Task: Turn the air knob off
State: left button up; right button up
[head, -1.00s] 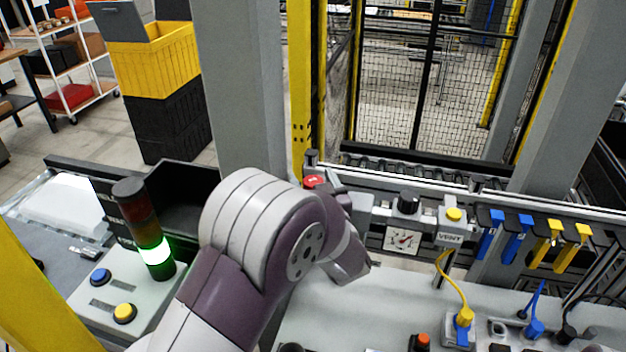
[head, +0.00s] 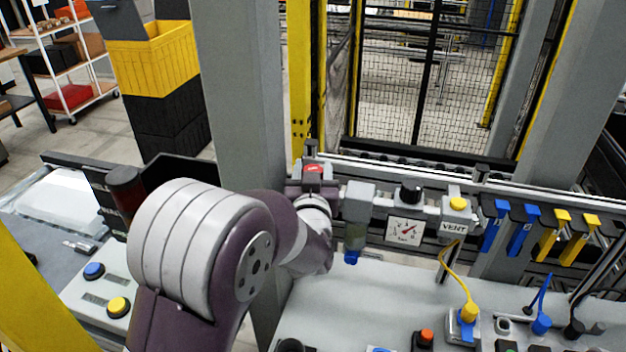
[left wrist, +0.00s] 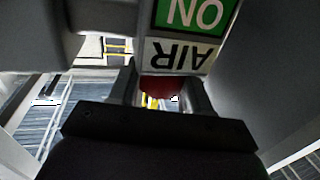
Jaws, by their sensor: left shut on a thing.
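The red air knob (head: 313,171) sits on the rail beside the grey post in the head view. In the left wrist view the red knob (left wrist: 160,88) is between my fingers, below a white AIR label (left wrist: 181,55) and a green ON sign (left wrist: 196,12), both upside down in that picture. My left gripper (left wrist: 162,98) is shut on the knob, with a finger on each side. In the head view my left gripper (head: 313,184) is at the knob, and my wrist hides part of the fixture there. My right gripper is not in view.
Right of the knob are a grey unit with a blue bowl (head: 356,225), a pressure gauge (head: 405,231), and a VENT block (head: 455,215) with a yellow button. A grey post (head: 237,90) stands close behind my left arm. The grey worktop (head: 340,305) has free room in front.

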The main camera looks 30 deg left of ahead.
pick_arm(q)
jog(key=shift+f+m+t+h+b, duration=0.15)
jog(key=shift+m+t+h+b, duration=0.45)
jog(key=shift+m+h+b, duration=0.7)
jog(key=shift+h, duration=0.6)
jog(key=o, duration=1)
jog(key=shift+r, duration=0.2)
jog(key=shift+c, duration=0.2)
jog(key=shift+s, duration=0.1)
